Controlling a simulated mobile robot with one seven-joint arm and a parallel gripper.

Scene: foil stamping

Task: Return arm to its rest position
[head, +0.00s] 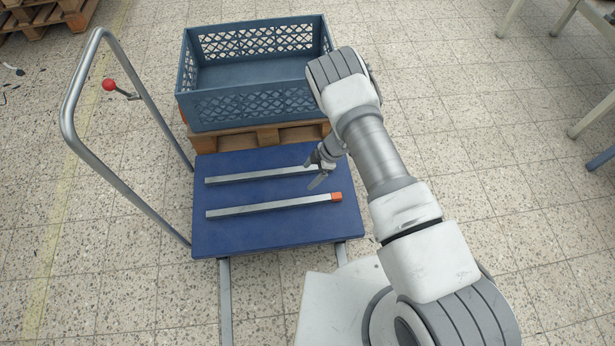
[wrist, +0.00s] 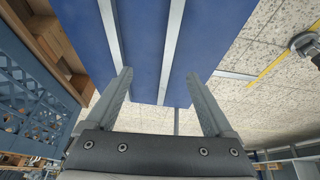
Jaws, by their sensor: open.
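My gripper (head: 318,172) is at the right side of the blue cart platform (head: 270,238), over or near the far metal bar (head: 250,178). In the wrist view my gripper (wrist: 163,95) shows two fingers spread wide apart with nothing between them. My arm (head: 380,150) reaches out from the lower right and bends down toward the platform. The far end of that bar is partly hidden by the gripper. The exact height of the fingers above the platform is hard to tell.
A near metal bar (head: 270,208) with an orange end lies on the platform. An empty blue crate (head: 255,108) stands on a wooden pallet (head: 262,137) behind. The cart's tubular handle (head: 68,115) rises at left. Tiled floor (head: 500,150) at right is clear; table legs (head: 597,115) stand at far right.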

